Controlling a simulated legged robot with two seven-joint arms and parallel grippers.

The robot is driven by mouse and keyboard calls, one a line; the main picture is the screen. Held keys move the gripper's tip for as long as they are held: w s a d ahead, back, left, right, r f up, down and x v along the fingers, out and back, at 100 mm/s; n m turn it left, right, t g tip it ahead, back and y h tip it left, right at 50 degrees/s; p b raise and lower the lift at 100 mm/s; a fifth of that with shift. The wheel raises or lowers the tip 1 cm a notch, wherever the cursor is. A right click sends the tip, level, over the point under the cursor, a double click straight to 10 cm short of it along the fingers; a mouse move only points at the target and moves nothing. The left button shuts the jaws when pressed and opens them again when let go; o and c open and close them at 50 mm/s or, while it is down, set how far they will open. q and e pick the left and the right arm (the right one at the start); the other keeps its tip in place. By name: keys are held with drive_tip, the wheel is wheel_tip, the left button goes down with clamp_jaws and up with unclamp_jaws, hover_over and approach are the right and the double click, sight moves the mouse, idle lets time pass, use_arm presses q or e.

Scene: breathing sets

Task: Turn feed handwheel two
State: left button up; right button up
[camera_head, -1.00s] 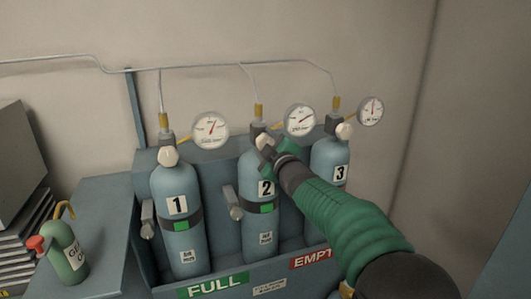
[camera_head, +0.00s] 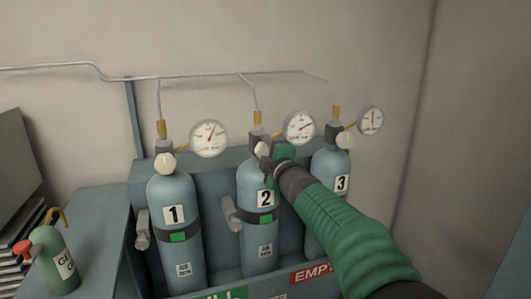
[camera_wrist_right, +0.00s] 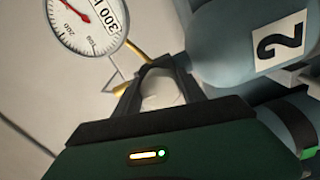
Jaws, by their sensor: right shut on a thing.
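Cylinder two (camera_head: 258,205) is blue with a "2" label and stands in the middle of the rack. Its cream handwheel (camera_head: 263,149) sits at the top front, partly hidden by my right gripper (camera_head: 268,154). In the right wrist view the handwheel (camera_wrist_right: 160,88) lies between the two dark fingers of that gripper (camera_wrist_right: 160,92), which are shut on it. The gauge of cylinder two (camera_head: 299,127) is above and right of it and also shows in the wrist view (camera_wrist_right: 85,22). My left gripper is not in view.
Cylinder one (camera_head: 176,230) stands to the left and cylinder three (camera_head: 332,167) to the right, partly behind my right arm. A green oil can (camera_head: 56,262) stands on the left bench (camera_head: 95,215). A pipe (camera_head: 200,76) runs along the wall above.

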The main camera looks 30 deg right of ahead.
drive_tip(key=shift+f, duration=0.4)
drive_tip(key=o, duration=1)
drive_tip(key=shift+o, duration=1.8)
drive_tip(key=shift+w+r, duration=0.15)
drive_tip(key=shift+r, duration=0.05)
drive_tip(key=shift+s+a+r, duration=0.1)
drive_tip(key=shift+s+a, duration=0.05)
drive_tip(key=shift+s, duration=0.25)
drive_tip(key=p+v, duration=0.2)
drive_tip(key=v, duration=1.4)
